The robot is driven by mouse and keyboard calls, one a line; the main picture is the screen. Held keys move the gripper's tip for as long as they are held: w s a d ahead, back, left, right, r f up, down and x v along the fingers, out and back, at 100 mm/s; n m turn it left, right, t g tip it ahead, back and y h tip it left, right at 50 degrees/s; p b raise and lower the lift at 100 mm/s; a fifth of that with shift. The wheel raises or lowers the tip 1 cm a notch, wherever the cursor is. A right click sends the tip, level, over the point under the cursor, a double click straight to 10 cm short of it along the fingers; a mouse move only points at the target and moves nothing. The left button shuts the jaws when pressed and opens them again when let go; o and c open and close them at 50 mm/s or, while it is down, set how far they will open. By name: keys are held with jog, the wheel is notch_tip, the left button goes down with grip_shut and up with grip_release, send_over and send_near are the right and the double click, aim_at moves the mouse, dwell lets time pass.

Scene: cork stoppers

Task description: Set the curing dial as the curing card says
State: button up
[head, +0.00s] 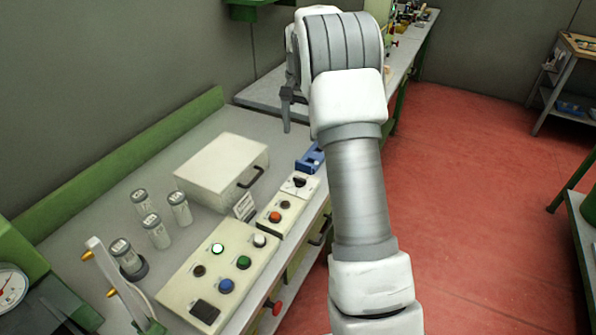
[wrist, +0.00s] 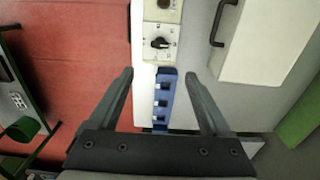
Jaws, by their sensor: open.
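A dial with a black knob (head: 299,182) sits on a white plate at the far end of the control panels. In the wrist view the same dial (wrist: 160,43) shows small marks around the knob, too small to read. A small printed card (head: 244,206) stands beside the panels, in front of the white box; its text is too small to read. I cannot tell whether it is the curing card. My gripper (wrist: 160,74) is open and empty, its fingers apart over a blue rack, with the dial beyond the fingertips. In the head view my gripper (head: 287,110) is partly hidden by my arm.
The blue rack (wrist: 165,98) lies next to the dial. A white box with a dark handle (head: 222,170) stands behind the panels. A button panel (head: 218,278), several jars (head: 157,231) and a stand with orange tips (head: 100,268) are nearer. Red floor lies right.

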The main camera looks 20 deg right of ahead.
aim_at(300, 178)
notch_tip(300, 178, down, 16)
jog(key=shift+f, duration=0.2)
jog(key=shift+c, duration=0.3)
grip_shut()
dwell(0.3)
